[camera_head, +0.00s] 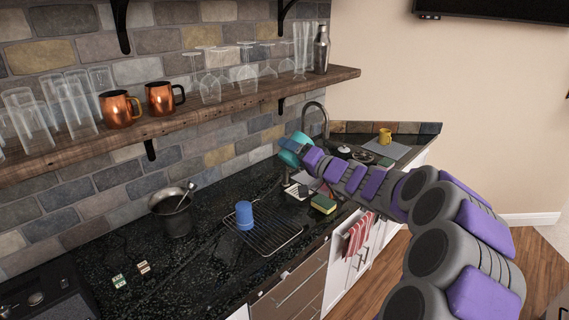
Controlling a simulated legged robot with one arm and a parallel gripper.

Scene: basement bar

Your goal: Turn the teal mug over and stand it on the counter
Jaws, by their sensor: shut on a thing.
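The teal mug (289,159) is held above the black counter (212,278), near the sink end. My gripper (292,149) is shut on it at the far end of my arm, which reaches in from the right. The gripper covers part of the mug. It is small in the picture, so I cannot tell which way its opening faces.
A blue cup (244,215) stands on a wire rack (264,234). A dark pot (172,210) stands to the left. A green and yellow sponge (323,204) lies near the sink's tap (316,112). A wooden shelf (190,116) with glasses and copper mugs runs above. Counter space left of the rack is mostly clear.

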